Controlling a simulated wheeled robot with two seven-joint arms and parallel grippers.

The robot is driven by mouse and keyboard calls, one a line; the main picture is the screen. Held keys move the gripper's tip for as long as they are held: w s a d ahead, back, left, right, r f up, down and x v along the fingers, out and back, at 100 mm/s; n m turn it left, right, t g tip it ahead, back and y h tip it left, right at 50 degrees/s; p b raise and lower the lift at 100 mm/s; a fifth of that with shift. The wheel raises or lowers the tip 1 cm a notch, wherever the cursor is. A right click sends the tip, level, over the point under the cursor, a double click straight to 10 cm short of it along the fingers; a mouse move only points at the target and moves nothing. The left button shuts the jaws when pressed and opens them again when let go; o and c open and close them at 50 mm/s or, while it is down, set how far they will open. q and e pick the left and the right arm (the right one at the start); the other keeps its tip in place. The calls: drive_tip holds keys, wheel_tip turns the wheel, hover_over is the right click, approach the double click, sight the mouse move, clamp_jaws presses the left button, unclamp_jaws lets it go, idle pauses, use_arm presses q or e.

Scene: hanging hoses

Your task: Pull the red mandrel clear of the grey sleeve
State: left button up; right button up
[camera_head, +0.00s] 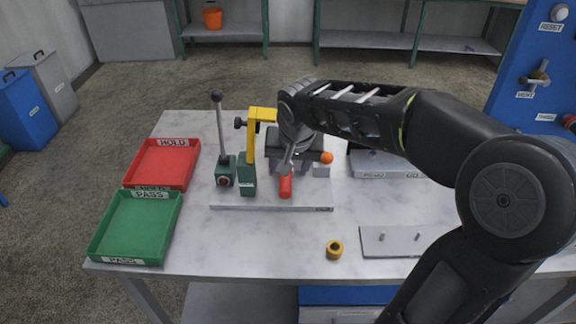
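The red mandrel (285,188) lies on the pale fixture plate (240,207), its near end pointing toward me. My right gripper (287,168) reaches down over the mandrel's far end. Its fingertips are at or just above the red surface; whether they are closed on it is too small to tell. I cannot make out the grey sleeve for certain; the area behind the mandrel is mostly covered by my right gripper. My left gripper is not in view.
A yellow-armed green clamp (248,175) and an upright lever (220,130) stand left of the mandrel. An orange knob (327,158) is to its right. A red tray (163,165) and green tray (137,228) are at left. A yellow ring (335,250) lies in front.

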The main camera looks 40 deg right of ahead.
sight(286, 179)
drive_tip(key=shift+p+x, duration=0.3)
drive_tip(key=shift+x, duration=3.65)
clamp_jaws()
